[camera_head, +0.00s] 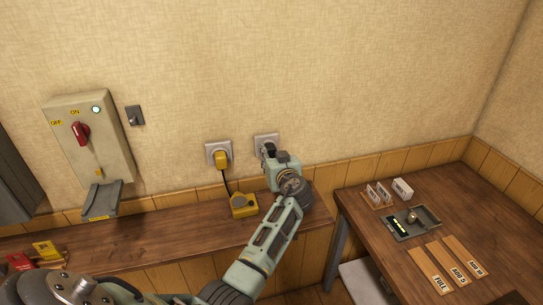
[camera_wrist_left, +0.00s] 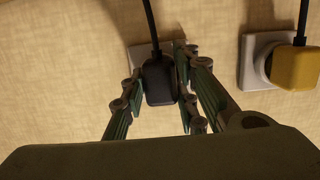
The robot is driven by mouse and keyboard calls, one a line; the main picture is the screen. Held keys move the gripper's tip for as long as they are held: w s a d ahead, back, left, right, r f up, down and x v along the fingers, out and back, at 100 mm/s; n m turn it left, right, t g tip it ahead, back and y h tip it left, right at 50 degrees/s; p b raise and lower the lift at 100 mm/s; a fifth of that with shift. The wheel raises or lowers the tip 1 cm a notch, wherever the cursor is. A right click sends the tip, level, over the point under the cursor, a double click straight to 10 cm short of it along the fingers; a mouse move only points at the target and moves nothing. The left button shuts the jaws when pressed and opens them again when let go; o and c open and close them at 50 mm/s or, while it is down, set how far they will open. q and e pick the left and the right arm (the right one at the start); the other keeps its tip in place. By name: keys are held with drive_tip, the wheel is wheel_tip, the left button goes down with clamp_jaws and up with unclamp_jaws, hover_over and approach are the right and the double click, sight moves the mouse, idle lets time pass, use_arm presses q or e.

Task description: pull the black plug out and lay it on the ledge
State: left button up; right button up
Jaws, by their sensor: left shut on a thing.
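The black plug (camera_wrist_left: 158,82) is between the fingers of my left gripper (camera_wrist_left: 160,90) in the left wrist view, with its black cord running up. My left gripper (camera_head: 267,152) is shut on it, right in front of the right wall socket (camera_head: 265,139). That socket's pale plate (camera_wrist_left: 138,52) shows partly behind the plug. I cannot tell whether the plug's pins are still in the socket. In the head view the gripper hides the plug. The brown wooden ledge (camera_head: 165,232) runs along the wall below. My right gripper is not in view.
A yellow plug (camera_head: 222,159) sits in the left socket (camera_head: 211,148); its cord leads to a yellow box (camera_head: 243,206) on the ledge. A switch box with a red lever (camera_head: 80,132) is at left. A table (camera_head: 365,235) with a tray (camera_head: 428,213) stands at right.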

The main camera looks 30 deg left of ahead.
use_arm(q)
clamp_jaws()
drive_tip(key=shift+f+v, duration=0.2)
drive_tip(key=shift+v, duration=0.85)
drive_tip(key=shift+f+v, duration=0.15)
drive_tip(key=shift+v, duration=0.85)
drive_tip(key=s+d+f+m+t+h+b, duration=0.3)
drive_tip(key=s+d+m+h+b, duration=0.1)
drive_tip(key=s+d, duration=0.3)
drive_tip(key=s+d+f+m+t+h+b, duration=0.2)
drive_tip(key=s+d+f+m+h+b, duration=0.15)
drive_tip(key=s+d, duration=0.4)
drive_tip(key=s+d+r+m+h+b, duration=0.1)
drive_tip(key=s+d+r+m+h, duration=0.1)
drive_tip(key=s+d+r+h, duration=0.2)
drive_tip(key=s+d, duration=0.2)
drive_tip(key=shift+s+d+r+t+h, duration=0.2)
drive_tip(key=shift+s+r+t+h, duration=0.1)
drive_tip(key=shift+s+h, duration=0.1)
